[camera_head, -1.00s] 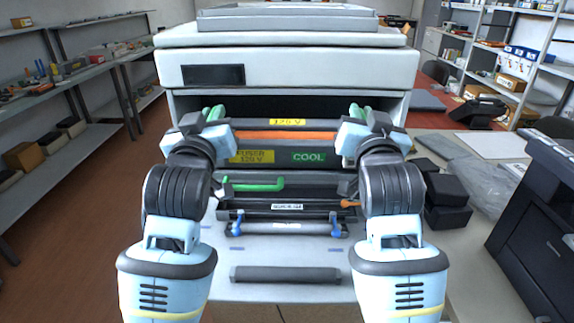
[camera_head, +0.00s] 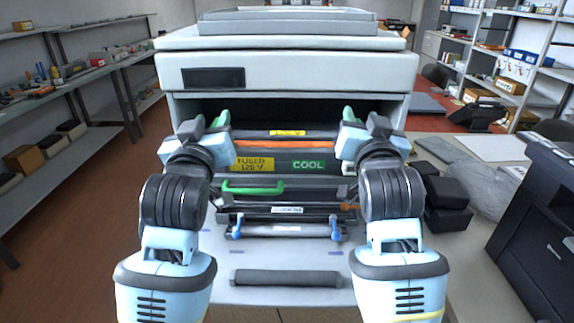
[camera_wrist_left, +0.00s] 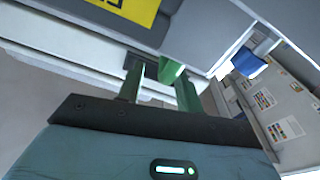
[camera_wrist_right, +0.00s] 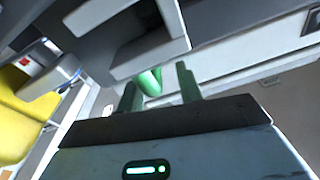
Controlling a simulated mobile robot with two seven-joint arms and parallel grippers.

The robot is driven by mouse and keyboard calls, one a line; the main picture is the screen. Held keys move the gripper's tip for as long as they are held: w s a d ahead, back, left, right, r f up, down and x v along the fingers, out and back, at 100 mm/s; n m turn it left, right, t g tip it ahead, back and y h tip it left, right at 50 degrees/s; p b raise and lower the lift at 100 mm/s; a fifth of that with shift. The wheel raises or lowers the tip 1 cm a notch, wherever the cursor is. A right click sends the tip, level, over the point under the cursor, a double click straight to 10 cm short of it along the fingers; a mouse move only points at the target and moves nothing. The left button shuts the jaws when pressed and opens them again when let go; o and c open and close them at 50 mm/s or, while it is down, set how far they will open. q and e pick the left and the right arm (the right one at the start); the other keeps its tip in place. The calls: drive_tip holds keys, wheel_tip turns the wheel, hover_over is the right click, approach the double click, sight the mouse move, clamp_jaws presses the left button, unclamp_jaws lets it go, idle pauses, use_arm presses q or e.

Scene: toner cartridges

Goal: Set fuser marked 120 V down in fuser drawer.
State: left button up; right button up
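The fuser is a long dark unit with an orange strip, a yellow "FUSER 120 V" label and a green "COOL" label (camera_head: 287,156). It lies level across the front of the printer's dark opening, above the drawer parts. I cannot tell whether it touches the drawer bottom. My left gripper (camera_wrist_left: 160,88) is at the fuser's left end, its green fingers apart on either side of a green handle (camera_wrist_left: 170,70). My right gripper (camera_wrist_right: 158,90) is at the right end, fingers apart around another green handle (camera_wrist_right: 151,82). Gaps show beside both handles.
The printer (camera_head: 290,72) stands behind. Below the fuser are a green lever (camera_head: 252,187), a dark roller unit with blue ends (camera_head: 287,230) and a grey front panel with a dark handle bar (camera_head: 287,278). Black boxes (camera_head: 446,203) are close on the right.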

use_arm(q)
drive_tip(key=s+f, duration=0.1)
drive_tip(key=s, duration=1)
drive_tip(key=shift+a+f, duration=0.15)
use_arm(e)
drive_tip(key=shift+r, duration=0.1)
wheel_tip(320, 180, up, 10)
idle(0.4)
